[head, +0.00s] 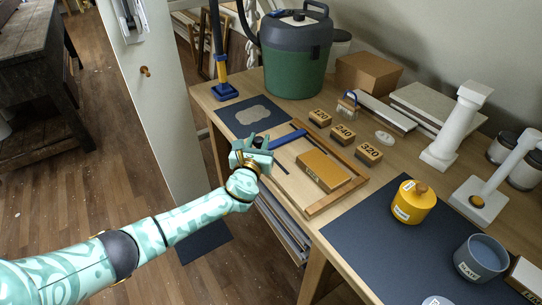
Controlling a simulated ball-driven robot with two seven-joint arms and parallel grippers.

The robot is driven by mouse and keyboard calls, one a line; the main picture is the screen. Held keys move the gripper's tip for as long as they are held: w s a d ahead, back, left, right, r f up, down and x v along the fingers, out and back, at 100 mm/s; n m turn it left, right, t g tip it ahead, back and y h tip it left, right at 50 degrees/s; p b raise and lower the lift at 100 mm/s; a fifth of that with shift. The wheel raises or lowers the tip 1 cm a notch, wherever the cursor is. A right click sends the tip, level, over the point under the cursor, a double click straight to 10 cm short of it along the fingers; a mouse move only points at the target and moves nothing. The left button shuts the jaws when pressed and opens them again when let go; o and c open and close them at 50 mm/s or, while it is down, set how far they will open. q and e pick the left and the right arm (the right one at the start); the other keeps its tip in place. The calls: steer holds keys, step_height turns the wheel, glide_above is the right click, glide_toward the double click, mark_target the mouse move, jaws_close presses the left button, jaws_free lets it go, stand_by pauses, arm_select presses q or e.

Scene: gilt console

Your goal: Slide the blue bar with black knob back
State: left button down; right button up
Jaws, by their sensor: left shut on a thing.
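The blue bar (290,139) lies across the far part of a wooden frame (334,198) on the console. Its near-left end goes behind my left gripper (256,145). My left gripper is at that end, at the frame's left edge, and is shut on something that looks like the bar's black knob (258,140). The fingers hide most of the knob. A tan block (323,171) with lettering lies inside the frame, nearer than the bar and apart from it. My right gripper is not in view.
Blocks marked 240 (342,134) and 320 (369,153) stand behind the frame. A dark mat with a pale patch (254,114) lies left of the bar, below a green canister (295,60). A yellow pot (413,202) and grey-blue cup (480,257) stand at right.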

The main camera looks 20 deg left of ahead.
arm_select(q)
steer(key=w+a, duration=0.1)
steer(key=a, duration=0.1)
steer(key=w+a+b, duration=0.1)
steer(key=w+a, duration=0.1)
steer(key=shift+f, duration=0.1)
steer(key=shift+a+r, duration=0.1)
steer(key=shift+r, duration=0.15)
steer(key=c, duration=1.2)
jaws_free()
steer(key=shift+o, duration=0.4)
steer(key=shift+w+a+f, duration=0.1)
